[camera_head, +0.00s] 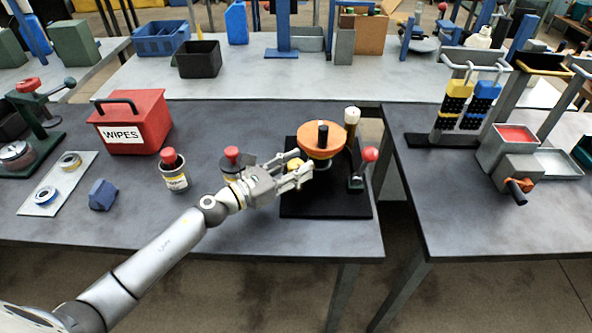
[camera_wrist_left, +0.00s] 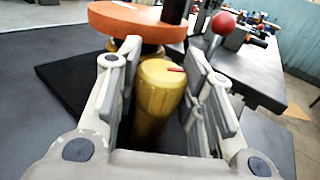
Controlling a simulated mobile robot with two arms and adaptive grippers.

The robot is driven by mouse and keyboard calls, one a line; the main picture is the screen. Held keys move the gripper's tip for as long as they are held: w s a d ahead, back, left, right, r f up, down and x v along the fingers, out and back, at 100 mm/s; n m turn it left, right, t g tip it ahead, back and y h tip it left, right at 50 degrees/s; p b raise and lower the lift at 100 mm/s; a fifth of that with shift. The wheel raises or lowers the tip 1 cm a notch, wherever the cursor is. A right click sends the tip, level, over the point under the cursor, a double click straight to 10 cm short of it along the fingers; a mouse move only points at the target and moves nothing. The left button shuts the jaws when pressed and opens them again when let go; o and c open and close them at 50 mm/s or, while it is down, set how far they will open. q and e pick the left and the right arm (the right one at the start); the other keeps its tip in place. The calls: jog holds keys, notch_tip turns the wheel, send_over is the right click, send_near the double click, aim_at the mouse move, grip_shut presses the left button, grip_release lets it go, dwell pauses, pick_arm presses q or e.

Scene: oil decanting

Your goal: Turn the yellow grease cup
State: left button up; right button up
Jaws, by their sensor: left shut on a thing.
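The yellow grease cup (camera_wrist_left: 158,95) stands upright between the fingers of my left gripper (camera_wrist_left: 165,95) in the left wrist view. A short red mark shows on its top. In the head view the cup (camera_head: 294,163) is mostly hidden by the gripper (camera_head: 298,174), which reaches in from the left. The left gripper is shut on the cup. The cup sits at the front left of a device with an orange disc (camera_head: 320,141) on a black base plate (camera_head: 325,205). My right gripper is not in view.
A red-knobbed lever (camera_head: 369,155) and a cream-topped post (camera_head: 352,117) stand right of the disc. Two red-capped cans, one here (camera_head: 173,172), and a red WIPES box (camera_head: 133,122) stand left. The table's front edge is close, with a gap to the right table (camera_head: 440,190).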

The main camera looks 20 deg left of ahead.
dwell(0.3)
pick_arm(q)
jog(key=o, duration=1)
jog(key=shift+o, duration=0.2)
jog(key=v, duration=1.2)
